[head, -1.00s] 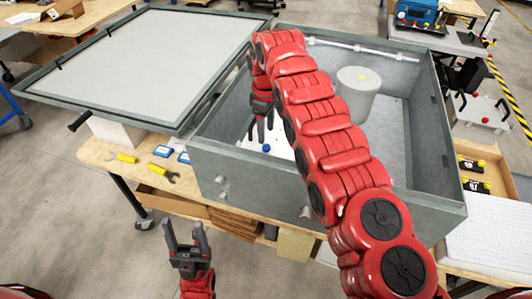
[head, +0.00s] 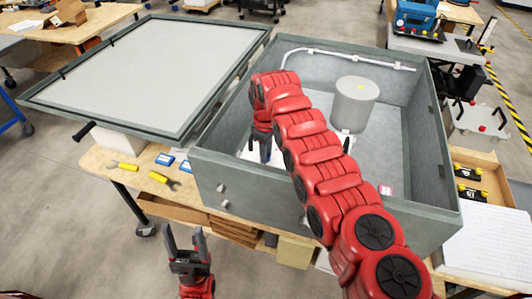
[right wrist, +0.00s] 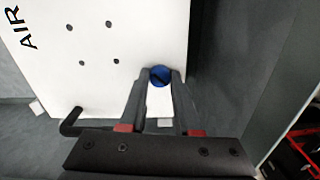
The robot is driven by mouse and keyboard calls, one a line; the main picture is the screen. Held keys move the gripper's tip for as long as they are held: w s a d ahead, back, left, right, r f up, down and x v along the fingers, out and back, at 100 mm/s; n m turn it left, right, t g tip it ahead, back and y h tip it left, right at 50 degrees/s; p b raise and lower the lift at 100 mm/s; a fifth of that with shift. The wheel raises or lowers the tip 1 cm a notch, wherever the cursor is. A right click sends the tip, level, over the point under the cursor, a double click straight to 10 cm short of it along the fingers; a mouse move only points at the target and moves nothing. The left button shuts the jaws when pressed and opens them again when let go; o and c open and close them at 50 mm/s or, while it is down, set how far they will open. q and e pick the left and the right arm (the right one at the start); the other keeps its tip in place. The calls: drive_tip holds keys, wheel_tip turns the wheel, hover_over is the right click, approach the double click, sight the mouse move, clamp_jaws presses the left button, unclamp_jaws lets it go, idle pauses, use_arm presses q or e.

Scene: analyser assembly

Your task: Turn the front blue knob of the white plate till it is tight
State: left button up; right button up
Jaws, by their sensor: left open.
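The white plate (right wrist: 120,45) carries black lettering reading AIR and several dark holes, seen in the right wrist view. The front blue knob (right wrist: 160,75) sits near the plate's edge in that view, between the fingertips of my right gripper (right wrist: 160,73). The fingers are very near the knob on both sides; whether they press on it cannot be told. In the head view my right gripper (head: 264,150) points down inside the grey box, and the knob is hidden there. My left gripper (head: 184,238) is open and empty in front of the table, pointing up.
The grey box (head: 330,205) has high walls around my right gripper. A light grey cylinder (head: 355,105) stands inside it. The lid (head: 150,70) lies open at left. Yellow-handled tools (head: 163,181) and blue items (head: 164,159) lie on the wooden table at the front left.

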clamp_jaws()
drive_tip(key=shift+f+m+b, duration=0.15)
drive_tip(key=shift+m+b, duration=0.35)
drive_tip(key=shift+b, duration=0.3)
drive_tip(key=m+b, duration=0.3)
drive_tip(key=b, duration=0.1)
drive_tip(key=shift+f, duration=0.1)
drive_tip(key=shift+m+b, duration=0.95)
drive_tip(key=shift+m, duration=0.25)
drive_tip(key=shift+r+m+b, duration=0.2)
drive_tip(key=shift+m+b, duration=0.2)
drive_tip(key=shift+m, duration=0.7)
drive_tip(key=shift+r, duration=0.15)
